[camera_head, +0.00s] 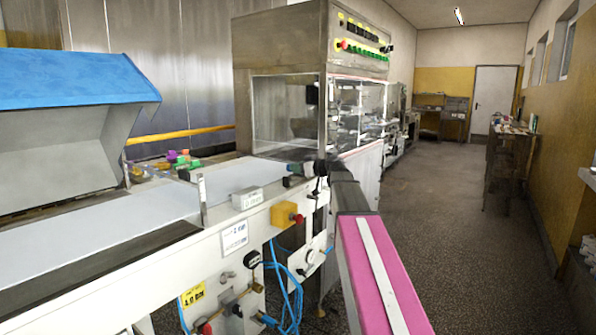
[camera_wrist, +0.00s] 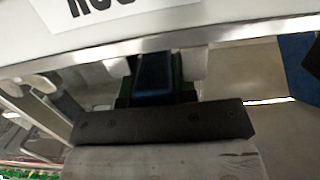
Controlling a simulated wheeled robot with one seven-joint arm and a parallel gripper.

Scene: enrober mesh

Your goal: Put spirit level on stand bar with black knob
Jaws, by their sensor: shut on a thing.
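My gripper (camera_head: 312,169) is at the front edge of the long white machine in the head view, small and partly lost against dark parts. In the wrist view my gripper (camera_wrist: 155,98) is shut on a dark blue and green thing, which I take for the spirit level (camera_wrist: 152,73). Only part of it shows. In the head view its dark green end (camera_head: 298,168) shows at the gripper, above the machine's edge. I cannot make out the stand bar for certain. A black knob (camera_head: 252,258) sits on the machine's front face, below the gripper and to its left.
A white conveyor belt (camera_head: 150,210) runs left under a blue-topped cover (camera_head: 75,78). A small white box (camera_head: 247,198) and an orange box with a red button (camera_head: 287,215) are near the edge. A glass-sided steel housing (camera_head: 283,60) stands behind.

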